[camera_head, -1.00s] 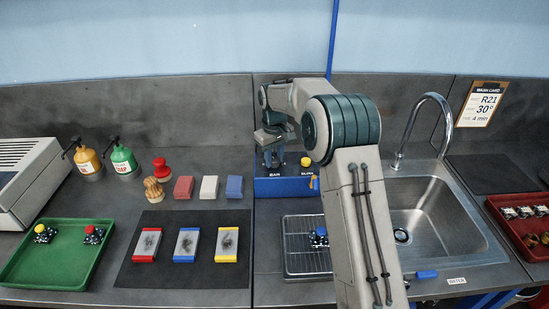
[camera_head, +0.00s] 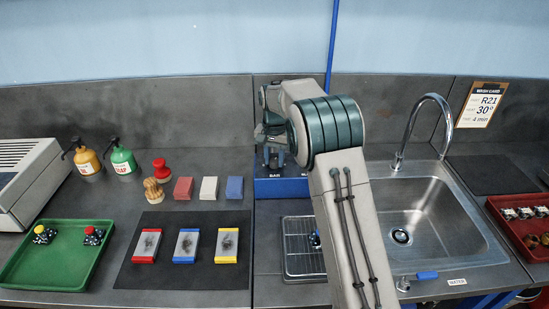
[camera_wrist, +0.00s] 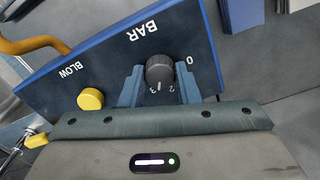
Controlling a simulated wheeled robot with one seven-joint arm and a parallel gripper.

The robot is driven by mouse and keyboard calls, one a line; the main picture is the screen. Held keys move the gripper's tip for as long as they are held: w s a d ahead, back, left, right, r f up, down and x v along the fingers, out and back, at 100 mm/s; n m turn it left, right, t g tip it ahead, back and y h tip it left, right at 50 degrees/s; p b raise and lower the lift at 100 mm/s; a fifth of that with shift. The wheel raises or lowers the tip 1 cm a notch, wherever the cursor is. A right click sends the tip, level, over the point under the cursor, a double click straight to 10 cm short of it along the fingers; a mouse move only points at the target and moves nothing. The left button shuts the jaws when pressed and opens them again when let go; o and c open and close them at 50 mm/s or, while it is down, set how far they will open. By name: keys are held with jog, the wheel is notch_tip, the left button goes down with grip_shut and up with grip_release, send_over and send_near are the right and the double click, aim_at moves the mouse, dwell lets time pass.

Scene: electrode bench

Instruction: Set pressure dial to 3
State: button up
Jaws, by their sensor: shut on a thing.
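The pressure dial (camera_wrist: 160,68) is a dark round knob on a blue panel (camera_wrist: 205,45) marked BAR, in the wrist view. My gripper (camera_wrist: 160,88) is shut on the dial, with one blue finger on each side. In the head view my gripper (camera_head: 272,160) is at the blue panel (camera_head: 285,188) and the dial is hidden.
A yellow BLOW button (camera_wrist: 91,98) is beside the dial on the same panel. A wire rack (camera_head: 300,262) lies in front of the panel, and the sink (camera_head: 425,215) is to the right. Three coloured blocks, the red one (camera_head: 183,188) among them, stand to the left.

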aim_at(274, 160)
jog(key=shift+r+m, duration=0.1)
jog(key=shift+m, duration=0.8)
jog(key=o, duration=1)
notch_tip(274, 160, up, 14)
jog(key=shift+f+b, duration=0.1)
jog(key=shift+b, duration=0.3)
